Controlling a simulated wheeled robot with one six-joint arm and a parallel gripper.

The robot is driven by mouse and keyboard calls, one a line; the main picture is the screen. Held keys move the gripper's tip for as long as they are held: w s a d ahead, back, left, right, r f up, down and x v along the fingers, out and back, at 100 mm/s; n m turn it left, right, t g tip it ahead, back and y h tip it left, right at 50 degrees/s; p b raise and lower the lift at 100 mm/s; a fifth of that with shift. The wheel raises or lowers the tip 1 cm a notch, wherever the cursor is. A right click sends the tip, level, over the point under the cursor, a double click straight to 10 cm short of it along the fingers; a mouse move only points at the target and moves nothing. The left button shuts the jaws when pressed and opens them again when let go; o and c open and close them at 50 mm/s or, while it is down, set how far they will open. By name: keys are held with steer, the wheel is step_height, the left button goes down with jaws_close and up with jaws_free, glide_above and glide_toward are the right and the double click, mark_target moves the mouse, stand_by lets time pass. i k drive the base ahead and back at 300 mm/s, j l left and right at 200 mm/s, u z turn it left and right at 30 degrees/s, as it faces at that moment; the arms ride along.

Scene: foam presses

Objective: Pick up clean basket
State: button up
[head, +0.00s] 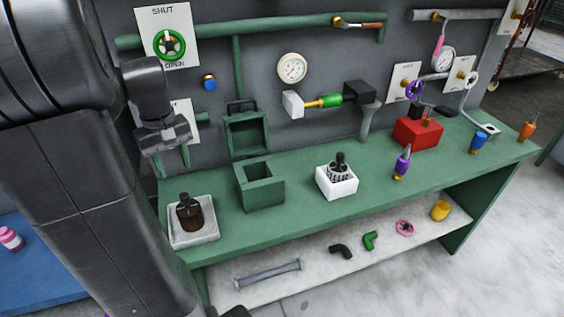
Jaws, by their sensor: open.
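A basket with a dark handle and a light, slotted body (339,168) stands upright in a white box (338,187) at the middle of the green bench. It looks like the clean one. A second basket (188,212), brown and dark-topped, stands in a pale square tray (194,236) at the bench's left end. My gripper (165,147) is open, with nothing seen between its fingers. It hangs in front of the wall, above the bench's left end, well to the left of the light basket and apart from it.
An open green press box (260,192) stands between the two baskets, its lid (247,133) raised. A red box (418,132) and a purple-handled tool (402,163) stand to the right. Pipes and a yellow-green handle (325,102) project from the wall. Bare bench lies between these.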

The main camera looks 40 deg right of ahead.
mark_target(337, 170)
steer(key=l+z, duration=0.4)
steer(key=i+l+z, duration=0.15)
steer(key=z, duration=0.25)
steer(key=i+l+z, duration=0.15)
steer(key=l+z, duration=0.25)
